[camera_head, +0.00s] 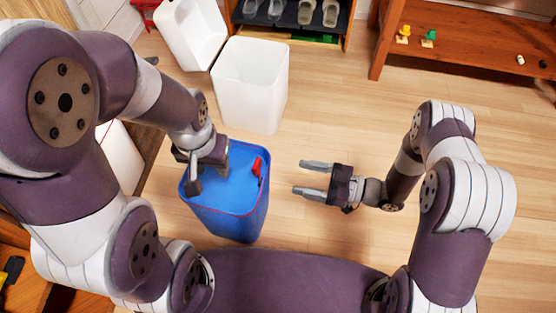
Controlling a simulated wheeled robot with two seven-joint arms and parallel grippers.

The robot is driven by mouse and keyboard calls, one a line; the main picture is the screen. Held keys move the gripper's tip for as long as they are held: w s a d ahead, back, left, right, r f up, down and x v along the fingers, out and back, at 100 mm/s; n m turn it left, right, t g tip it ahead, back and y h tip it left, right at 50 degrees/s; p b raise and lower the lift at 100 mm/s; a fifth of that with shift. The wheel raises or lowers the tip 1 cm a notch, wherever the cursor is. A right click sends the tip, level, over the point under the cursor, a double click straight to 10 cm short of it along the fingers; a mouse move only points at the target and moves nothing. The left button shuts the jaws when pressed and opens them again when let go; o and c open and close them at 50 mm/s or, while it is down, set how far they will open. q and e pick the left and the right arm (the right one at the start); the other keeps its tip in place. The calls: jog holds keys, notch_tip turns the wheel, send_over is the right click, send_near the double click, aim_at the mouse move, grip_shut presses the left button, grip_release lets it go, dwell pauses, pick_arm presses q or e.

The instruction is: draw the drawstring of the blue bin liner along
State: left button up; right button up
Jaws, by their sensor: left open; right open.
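The blue bin liner (232,223) stands upright on the wooden floor. It has a flat-looking blue top with a thin red line round its rim. A red drawstring piece (257,167) shows at the right part of the top. My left gripper (207,181) is over the left part of the liner's top, pointing down, with its jaws apart. I cannot tell whether it touches the liner. My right gripper (315,178) is open and empty to the right of the liner, its fingers pointing left toward it.
A shoe rack (290,15) is at the back, and a wooden bench (470,45) holds small figures at the back right. Floor between is clear.

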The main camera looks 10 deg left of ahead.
aim_at(259, 165)
jog(key=a+b, duration=0.1)
jog(key=a, duration=0.2)
jog(key=w+a+b, duration=0.1)
jog(key=a+b, duration=0.1)
jog(key=a, duration=0.2)
jog(key=a+b, duration=0.1)
jog(key=a, duration=0.3)
jog(key=shift+w+a+r+b, duration=0.25)
jog(key=shift+r+b, duration=0.1)
jog(key=shift+b, duration=0.05)
jog(key=shift+w+a+r, duration=0.1)
jog(key=shift+a+r, duration=0.1)
jog(key=shift+a, duration=0.5)
